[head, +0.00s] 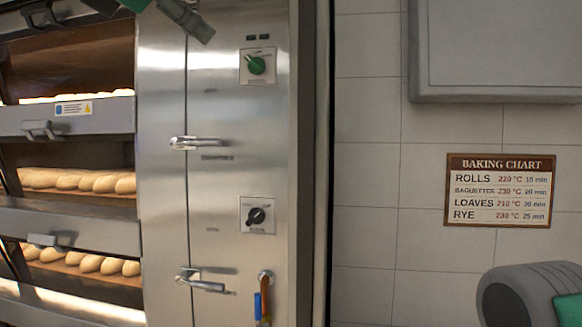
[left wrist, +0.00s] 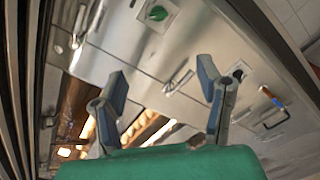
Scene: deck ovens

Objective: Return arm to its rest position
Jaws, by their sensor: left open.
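My left gripper (left wrist: 162,84) is open in the left wrist view, its two fingers spread with nothing between them. Behind it is the steel oven front. In the head view only part of it shows at the top edge, where one grey finger (head: 187,18) hangs in front of the steel panel above the green knob (head: 257,65). The rest of it is cut off. At the lower right of the head view is a grey and green link of my right arm (head: 530,295). My right gripper is out of view.
Deck ovens (head: 70,122) with bread rolls (head: 80,181) stand at the left. The steel panel (head: 160,90) carries a black knob (head: 257,215), handles (head: 200,143) and a valve lever (head: 263,300). A baking chart (head: 500,190) hangs on the tiled wall below a grey box (head: 500,45).

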